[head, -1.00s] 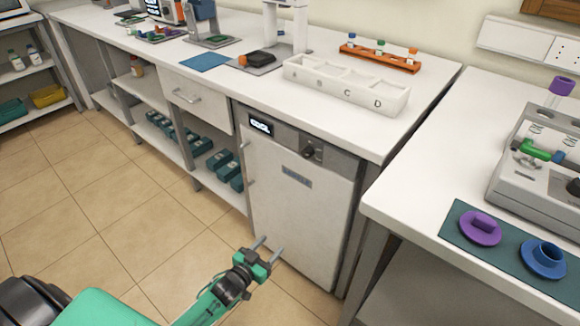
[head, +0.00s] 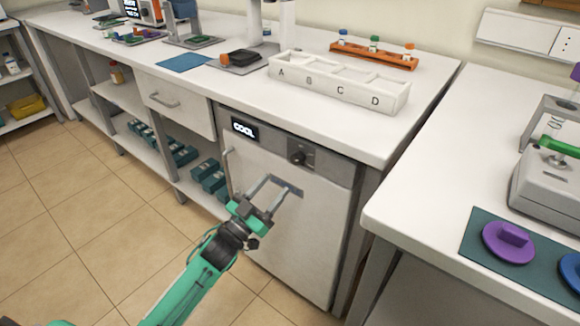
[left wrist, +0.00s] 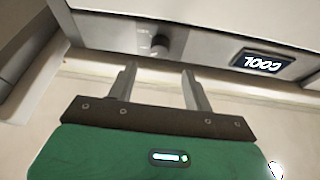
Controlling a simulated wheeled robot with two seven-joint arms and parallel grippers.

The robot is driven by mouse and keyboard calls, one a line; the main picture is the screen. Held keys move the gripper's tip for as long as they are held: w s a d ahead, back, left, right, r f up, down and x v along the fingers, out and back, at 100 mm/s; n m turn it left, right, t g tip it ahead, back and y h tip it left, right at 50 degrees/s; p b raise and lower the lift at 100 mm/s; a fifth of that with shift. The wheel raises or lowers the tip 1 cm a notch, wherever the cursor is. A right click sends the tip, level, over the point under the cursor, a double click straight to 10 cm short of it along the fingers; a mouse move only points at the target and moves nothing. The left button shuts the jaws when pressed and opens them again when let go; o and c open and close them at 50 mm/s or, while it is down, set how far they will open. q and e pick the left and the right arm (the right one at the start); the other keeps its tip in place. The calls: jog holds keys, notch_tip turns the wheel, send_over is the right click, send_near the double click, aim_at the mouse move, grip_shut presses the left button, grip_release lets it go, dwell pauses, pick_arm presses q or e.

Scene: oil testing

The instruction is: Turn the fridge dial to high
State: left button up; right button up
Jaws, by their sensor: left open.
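The white fridge (head: 290,235) stands under the counter, with a grey control panel along its top. On the panel are a dark round dial (head: 298,157) and a small display (head: 244,128) reading "COOL". My left gripper (head: 272,190) is open and empty in front of the fridge door, below the dial and apart from it. In the left wrist view the dial (left wrist: 160,45) sits beyond the two fingertips (left wrist: 158,68), and the display (left wrist: 262,61) is to the right, upside down. My right gripper is not in view.
The counter above holds a white tray (head: 325,93) marked A to D and an orange rack (head: 374,56). A second table with a blue-green mat (head: 480,240) stands at the right. The floor (head: 90,230) at the left is clear.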

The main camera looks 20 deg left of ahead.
aim_at(294, 162)
pick_arm(q)
jog(key=x, duration=0.8)
jog(key=shift+w, duration=0.1)
jog(key=c, duration=1)
